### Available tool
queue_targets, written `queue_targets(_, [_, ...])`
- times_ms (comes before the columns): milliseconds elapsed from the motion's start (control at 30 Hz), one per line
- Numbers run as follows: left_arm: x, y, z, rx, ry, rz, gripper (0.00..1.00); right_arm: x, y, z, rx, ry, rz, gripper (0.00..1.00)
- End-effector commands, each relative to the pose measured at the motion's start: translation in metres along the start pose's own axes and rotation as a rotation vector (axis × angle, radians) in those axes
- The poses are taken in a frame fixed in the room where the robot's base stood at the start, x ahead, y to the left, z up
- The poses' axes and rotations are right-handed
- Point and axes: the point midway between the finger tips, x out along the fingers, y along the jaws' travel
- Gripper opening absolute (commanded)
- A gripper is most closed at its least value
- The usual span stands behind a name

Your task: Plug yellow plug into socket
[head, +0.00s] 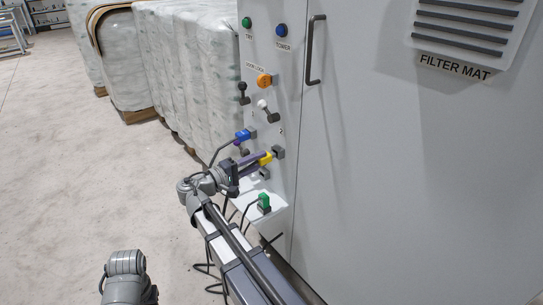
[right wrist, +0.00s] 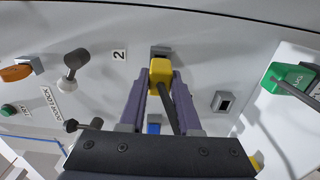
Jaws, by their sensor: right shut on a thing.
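The yellow plug (head: 266,158) is between the purple fingers of my right gripper (head: 256,161), which is shut on it. In the right wrist view the yellow plug (right wrist: 160,73) sits between the fingertips (right wrist: 160,95), its dark cable running back toward the palm. A grey socket (head: 278,152) is on the panel right at the plug's front end; it also shows just beyond the plug in the right wrist view (right wrist: 160,51). The plug lines up with it, but I cannot tell whether it is inside or only close. My left gripper is not in view.
A blue plug (head: 243,135) is at the panel's left edge, and a green plug (head: 264,200) is lower down. An empty socket (right wrist: 222,101) lies beside the yellow plug. Wrapped pallets (head: 185,60) stand behind.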

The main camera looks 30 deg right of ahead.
Motion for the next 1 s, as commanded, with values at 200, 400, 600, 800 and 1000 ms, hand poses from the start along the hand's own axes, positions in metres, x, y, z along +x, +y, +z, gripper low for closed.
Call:
queue_targets(200, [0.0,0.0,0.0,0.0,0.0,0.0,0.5,-0.008,0.0,0.0,0.0,0.0,0.0,0.0])
queue_targets(400, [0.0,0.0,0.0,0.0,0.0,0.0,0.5,-0.014,0.0,0.0,0.0,0.0,0.001,0.0])
queue_targets(600, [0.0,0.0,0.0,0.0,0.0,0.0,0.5,-0.015,0.0,0.0,0.0,0.0,0.001,0.0])
queue_targets(800, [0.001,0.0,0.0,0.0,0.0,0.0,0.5,-0.015,-0.001,0.0,0.0,-0.001,0.0,0.0])
queue_targets(1000, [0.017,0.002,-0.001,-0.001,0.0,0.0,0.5,-0.02,-0.017,0.0,0.0,0.0,0.0,0.0])
